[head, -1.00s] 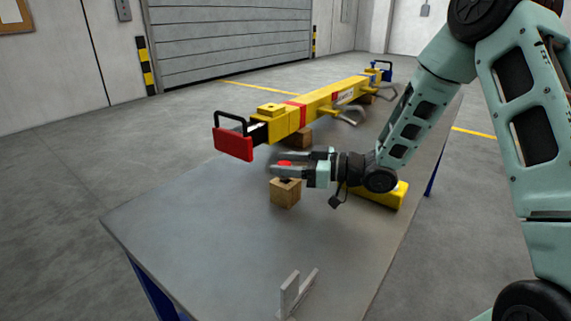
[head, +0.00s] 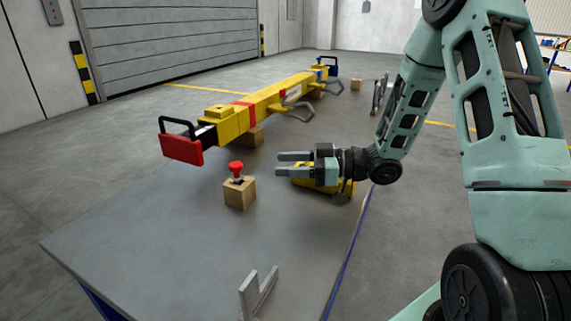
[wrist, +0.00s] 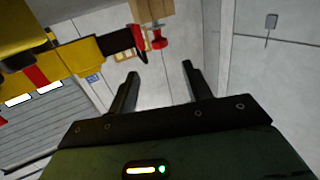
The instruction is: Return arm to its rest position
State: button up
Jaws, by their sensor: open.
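My gripper (head: 278,164) is open and empty above the table, its two fingers pointing left in the head view. The fingers also show in the wrist view (wrist: 160,72), apart with nothing between them. A red mushroom-shaped knob (head: 236,167) stands upright on a small wooden block (head: 239,193), left of the fingertips and apart from them. In the wrist view the red knob (wrist: 158,43) and its block (wrist: 152,12) appear upside down beyond the fingers. My arm reaches in from the right.
A long yellow beam (head: 268,98) with a red end plate (head: 182,149) and grey hooks rests on wooden blocks behind the knob. A yellow piece (head: 338,187) lies below my gripper. A grey bracket (head: 258,292) stands at the table's (head: 150,235) front. The front left is clear.

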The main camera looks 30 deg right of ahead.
jog(key=w+a+r+m+g+h+p, duration=0.1)
jog(key=a+r+h+p, duration=0.15)
jog(key=a+h, duration=0.2)
jog(key=a+r+m+g+h+p, duration=0.1)
jog(key=a+h+p, duration=0.25)
jog(key=a, duration=0.25)
jog(key=s+a+r+g+h+p, duration=0.2)
jog(key=s, duration=0.7)
jog(key=s+a+r+m+g+h+p, duration=0.1)
jog(key=s+a+r+g+h+p, duration=0.1)
jog(key=s, duration=0.7)
jog(key=s+a+r+g+h+p, duration=0.1)
jog(key=s+r+g+p, duration=0.1)
jog(key=s, duration=0.7)
jog(key=shift+s+a+r+m+g+h, duration=0.2)
jog(key=shift+a+r+m+g+h, duration=0.15)
jog(key=shift+r+g, duration=0.45)
jog(key=shift+f, duration=0.15)
